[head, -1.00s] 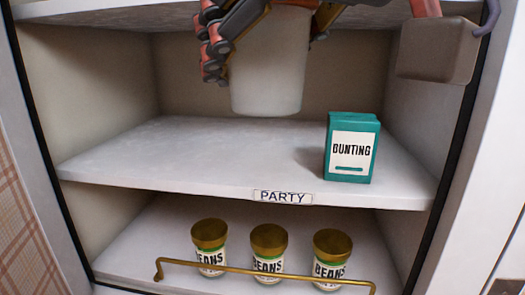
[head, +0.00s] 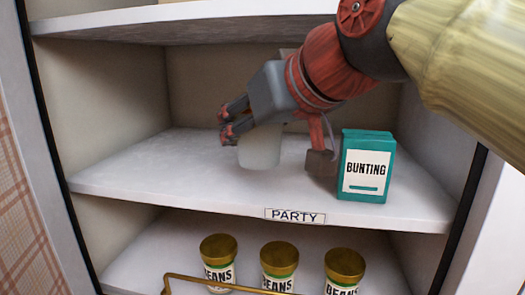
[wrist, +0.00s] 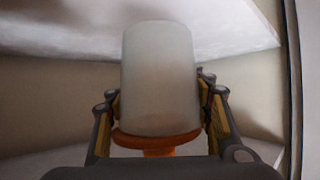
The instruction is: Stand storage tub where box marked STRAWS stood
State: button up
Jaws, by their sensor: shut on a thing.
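The storage tub, a pale translucent white cylinder (head: 259,150), is at the PARTY shelf. It also shows in the wrist view (wrist: 160,80), upright in the picture between the two fingers. My gripper (head: 236,125) is shut around the tub's sides; the gripper also shows in the wrist view (wrist: 160,112). My arm and gripper hide the tub's upper part in the head view. Whether the tub's base touches the shelf I cannot tell. No box marked STRAWS is in view.
A teal BUNTING box (head: 367,166) stands on the PARTY shelf (head: 150,180), right of my gripper. The shelf's left part is clear. Several sides enclose it, with a shelf above (head: 190,22). Jars of BEANS (head: 279,266) stand below behind a brass rail (head: 185,281).

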aim_at(273, 138)
jog(key=shift+w+f, duration=0.2)
jog(key=shift+w+a+f, duration=0.1)
jog(key=shift+w+f, duration=0.05)
jog(key=shift+f, duration=0.8)
jog(key=shift+w+f, duration=0.1)
jog(key=shift+f, duration=0.85)
jog(key=shift+f, duration=0.1)
jog(key=o, duration=1.4)
jog(key=shift+c, duration=0.2)
jog(key=b+v, duration=0.1)
jog(key=v, duration=1.1)
